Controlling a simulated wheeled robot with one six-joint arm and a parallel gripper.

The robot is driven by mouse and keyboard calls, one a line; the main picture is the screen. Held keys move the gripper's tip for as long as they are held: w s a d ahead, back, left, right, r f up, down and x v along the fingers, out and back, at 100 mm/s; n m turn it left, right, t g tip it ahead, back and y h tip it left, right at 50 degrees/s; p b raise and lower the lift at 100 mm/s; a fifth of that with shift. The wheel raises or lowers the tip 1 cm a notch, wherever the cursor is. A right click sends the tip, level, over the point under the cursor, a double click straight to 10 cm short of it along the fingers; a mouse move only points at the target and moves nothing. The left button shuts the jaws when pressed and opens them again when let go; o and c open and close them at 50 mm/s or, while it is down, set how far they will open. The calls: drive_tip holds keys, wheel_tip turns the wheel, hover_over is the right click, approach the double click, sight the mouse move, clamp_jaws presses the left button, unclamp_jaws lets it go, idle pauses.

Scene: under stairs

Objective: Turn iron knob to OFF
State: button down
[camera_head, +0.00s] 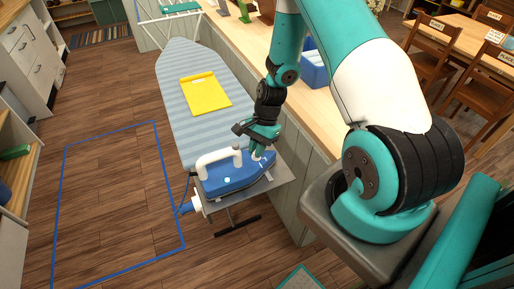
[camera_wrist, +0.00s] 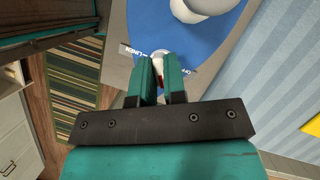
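The blue and white iron (camera_head: 232,175) rests on the grey metal plate (camera_head: 280,178) at the near end of the ironing board, its white handle to the left. My gripper (camera_head: 257,152) reaches down over the iron's right part. In the wrist view, my gripper's two green fingers (camera_wrist: 160,72) stand a narrow gap apart, one on each side of the small white knob (camera_wrist: 160,55). A bit of red shows between them.
The striped ironing board (camera_head: 180,62) runs away from me with a folded yellow cloth (camera_head: 206,94) on it. A wooden counter (camera_head: 320,110) stands close on the right. A blue outlined rectangle (camera_head: 120,137) marks clear floor on the left.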

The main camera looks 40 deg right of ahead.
drive_tip(key=shift+f+n, duration=0.1)
drive_tip(key=shift+n, duration=0.2)
drive_tip(key=n+g+b, duration=0.1)
drive_tip(key=n, duration=0.1)
drive_tip(key=n+g+b, duration=0.1)
drive_tip(key=n, duration=0.2)
drive_tip(key=shift+w+a+h, duration=0.1)
drive_tip(key=shift+h, duration=0.3)
drive_tip(key=n+h, duration=0.1)
drive_tip(key=n, duration=0.2)
drive_tip(key=n+g+h+b, duration=0.1)
drive_tip(key=n, duration=0.2)
drive_tip(key=shift+n+b, duration=0.3)
drive_tip(key=c, duration=1.2)
unclamp_jaws()
drive_tip(key=shift+o, duration=0.2)
drive_tip(key=b+v, duration=0.3)
drive_tip(key=v, duration=1.4)
drive_tip(key=shift+w+a+b, duration=0.2)
drive_tip(key=shift+w+b, duration=0.15)
drive_tip(key=shift+b, duration=0.05)
